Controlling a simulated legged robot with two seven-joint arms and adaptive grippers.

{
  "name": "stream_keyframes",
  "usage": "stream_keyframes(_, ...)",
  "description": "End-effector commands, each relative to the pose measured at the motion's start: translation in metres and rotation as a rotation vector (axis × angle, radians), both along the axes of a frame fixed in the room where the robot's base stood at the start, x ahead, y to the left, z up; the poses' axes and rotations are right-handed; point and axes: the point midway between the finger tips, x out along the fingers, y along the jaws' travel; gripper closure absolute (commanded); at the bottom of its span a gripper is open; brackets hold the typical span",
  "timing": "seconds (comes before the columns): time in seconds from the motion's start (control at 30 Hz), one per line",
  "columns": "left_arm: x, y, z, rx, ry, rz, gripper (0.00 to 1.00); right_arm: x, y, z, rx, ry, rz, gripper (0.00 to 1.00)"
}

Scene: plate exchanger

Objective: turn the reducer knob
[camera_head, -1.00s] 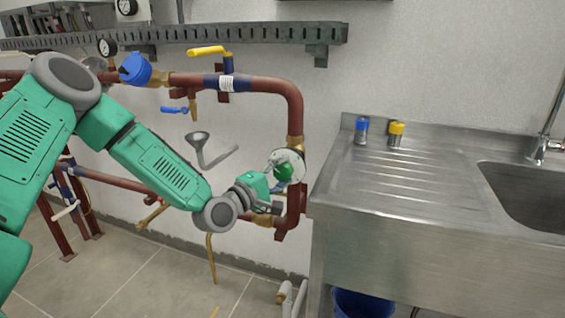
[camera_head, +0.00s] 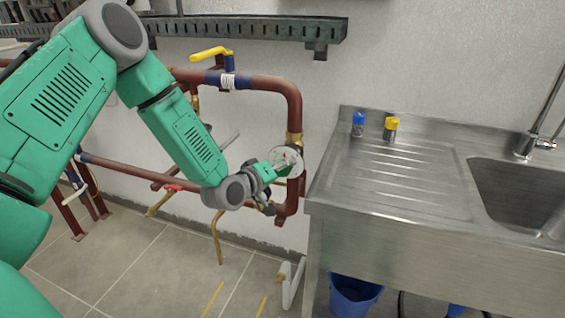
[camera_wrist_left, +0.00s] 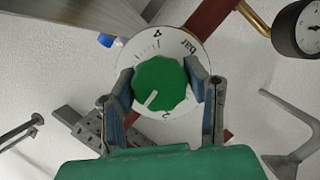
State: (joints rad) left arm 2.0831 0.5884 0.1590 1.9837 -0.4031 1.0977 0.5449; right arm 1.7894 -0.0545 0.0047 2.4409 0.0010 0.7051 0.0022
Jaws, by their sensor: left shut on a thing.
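The reducer knob (camera_wrist_left: 160,87) is green with a white pointer line, in front of a round white dial (camera_wrist_left: 178,48) marked "bar". In the left wrist view the pointer is toward the lower left. My left gripper (camera_wrist_left: 163,88) is shut on the knob, one finger on each side of it. In the head view the dial (camera_head: 287,160) sits on the red pipe's vertical run, and my left gripper (camera_head: 277,168) reaches it from the left, partly hiding the knob. My right gripper is not in view.
A steel sink counter (camera_head: 400,185) stands close to the right, with a blue-capped bottle (camera_head: 358,124) and a yellow-capped one (camera_head: 390,128). Red pipes (camera_head: 275,84) with a yellow-handled valve (camera_head: 210,53) run along the wall. A gauge (camera_wrist_left: 300,27) is near the dial.

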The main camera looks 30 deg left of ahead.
Motion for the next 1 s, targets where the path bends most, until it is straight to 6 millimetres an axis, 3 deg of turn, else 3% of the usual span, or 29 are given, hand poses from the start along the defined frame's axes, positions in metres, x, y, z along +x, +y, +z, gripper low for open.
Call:
stream_keyframes(0.77, -0.0052, -0.0012, -0.0092, 0.095, 0.046, -0.006, 0.87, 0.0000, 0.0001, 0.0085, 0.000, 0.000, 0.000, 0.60)
stream_keyframes(0.8, -0.0052, -0.0011, -0.0091, 0.095, 0.046, -0.006, 0.48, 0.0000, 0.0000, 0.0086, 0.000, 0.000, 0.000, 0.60)
stream_keyframes(0.83, -0.0051, -0.0009, -0.0090, 0.095, 0.046, -0.005, 0.38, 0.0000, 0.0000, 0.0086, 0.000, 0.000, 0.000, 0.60)
stream_keyframes(1.0, -0.0036, -0.0005, -0.0054, 0.095, 0.036, -0.003, 0.38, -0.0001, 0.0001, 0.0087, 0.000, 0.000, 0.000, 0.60)
